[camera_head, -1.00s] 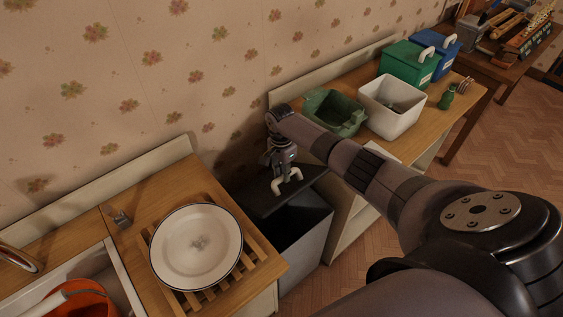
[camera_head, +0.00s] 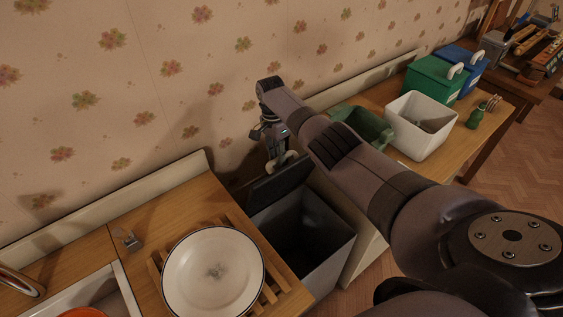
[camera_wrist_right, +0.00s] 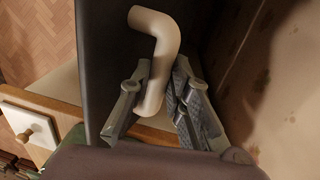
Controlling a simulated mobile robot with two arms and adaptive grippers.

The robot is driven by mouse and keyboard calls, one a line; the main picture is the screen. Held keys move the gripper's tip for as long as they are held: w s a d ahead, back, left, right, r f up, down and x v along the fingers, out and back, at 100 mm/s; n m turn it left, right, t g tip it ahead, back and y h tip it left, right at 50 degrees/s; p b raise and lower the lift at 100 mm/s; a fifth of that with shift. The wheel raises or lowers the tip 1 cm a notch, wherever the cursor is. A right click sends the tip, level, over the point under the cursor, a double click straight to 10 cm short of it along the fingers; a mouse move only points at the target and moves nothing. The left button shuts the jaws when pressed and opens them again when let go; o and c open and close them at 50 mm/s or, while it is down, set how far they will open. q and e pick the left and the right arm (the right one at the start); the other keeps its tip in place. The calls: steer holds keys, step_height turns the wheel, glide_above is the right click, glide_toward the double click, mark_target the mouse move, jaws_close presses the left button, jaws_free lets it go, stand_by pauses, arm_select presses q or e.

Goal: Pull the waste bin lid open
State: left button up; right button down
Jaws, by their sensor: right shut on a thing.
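The waste bin (camera_head: 335,264) is a grey, open-topped box standing between two wooden counters. Its dark lid (camera_head: 282,184) is tilted up toward the wall, and the dark inside of the bin shows. My right gripper (camera_head: 280,157) is at the lid's top by the wall, shut on the pale bent lid handle (camera_head: 290,159). In the right wrist view the handle (camera_wrist_right: 158,40) passes between the fingers of my right gripper (camera_wrist_right: 155,92), beside the dark lid (camera_wrist_right: 100,60). My left gripper is not in view.
A white plate (camera_head: 213,272) on a wooden rack stands on the left counter (camera_head: 165,215), close to the bin. A green tub (camera_head: 362,124), a white container (camera_head: 420,146) and a green box (camera_head: 432,84) stand on the right counter. The patterned wall is close behind the lid.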

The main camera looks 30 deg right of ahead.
steer(key=shift+w+a+f, duration=0.1)
steer(key=shift+f, duration=0.05)
steer(key=c, duration=2)
jaws_free()
steer(key=o, duration=0.5)
steer(key=shift+w, duration=0.2)
steer(key=shift+s, duration=0.1)
steer(key=r, duration=0.4)
steer(key=w+r, duration=0.1)
steer(key=r, duration=0.7)
steer(key=shift+w, duration=0.35)
steer(key=shift+s+f, duration=0.1)
steer(key=shift+f, duration=0.05)
